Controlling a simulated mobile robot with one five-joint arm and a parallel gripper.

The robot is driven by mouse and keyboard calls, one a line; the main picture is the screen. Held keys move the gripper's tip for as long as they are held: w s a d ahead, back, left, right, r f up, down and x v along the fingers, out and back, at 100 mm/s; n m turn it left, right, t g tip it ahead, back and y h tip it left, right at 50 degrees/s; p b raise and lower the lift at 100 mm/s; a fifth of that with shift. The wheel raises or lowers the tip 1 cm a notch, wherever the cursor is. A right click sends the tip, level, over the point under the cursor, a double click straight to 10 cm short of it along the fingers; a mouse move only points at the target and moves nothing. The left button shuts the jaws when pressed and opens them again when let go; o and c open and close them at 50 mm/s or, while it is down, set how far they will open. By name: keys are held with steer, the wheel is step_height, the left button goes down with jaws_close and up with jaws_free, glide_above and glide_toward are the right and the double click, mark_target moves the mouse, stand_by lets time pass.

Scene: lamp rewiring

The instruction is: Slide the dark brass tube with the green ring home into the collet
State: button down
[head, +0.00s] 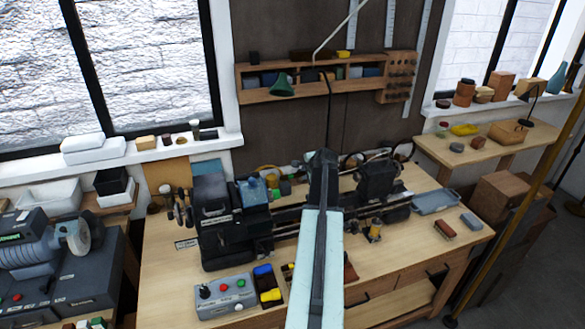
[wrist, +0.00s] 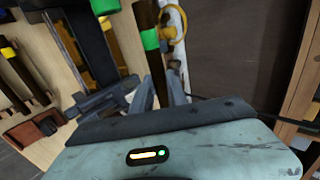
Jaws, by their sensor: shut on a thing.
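In the wrist view a dark brass tube (wrist: 156,68) with a bright green ring (wrist: 150,39) stands between the two grey fingers of my gripper (wrist: 161,92). In the head view my gripper's fingertips and the tube are hidden behind my arm, which reaches over the middle of the lathe. The dark lathe headstock (head: 228,222) is left of my arm. I cannot make out the collet in either view.
The tailstock (head: 376,180) stands right of my arm. A grey control box (head: 226,296) and a yellow-and-black piece (head: 270,295) lie at the bench front. A blue-grey tray (head: 435,202) is at the right. In the wrist view a yellow-ringed dark tube (wrist: 22,72) lies at the left.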

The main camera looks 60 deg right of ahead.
step_height(320, 180, down, 7)
steer(key=b, duration=0.7)
steer(key=shift+a, duration=0.3)
stand_by(0.5)
steer(key=shift+w+a, duration=0.45)
steer(key=shift+a, duration=0.2)
steer(key=shift+w+a, duration=0.4)
steer(key=shift+a, duration=0.25)
stand_by(1.3)
steer(key=c, duration=1.2)
jaws_free()
steer(key=shift+c, duration=0.2)
steer(key=p+v, duration=0.5)
steer(key=v, duration=0.2)
steer(key=shift+s+a+r, duration=0.15)
steer(key=shift+s+r, duration=0.05)
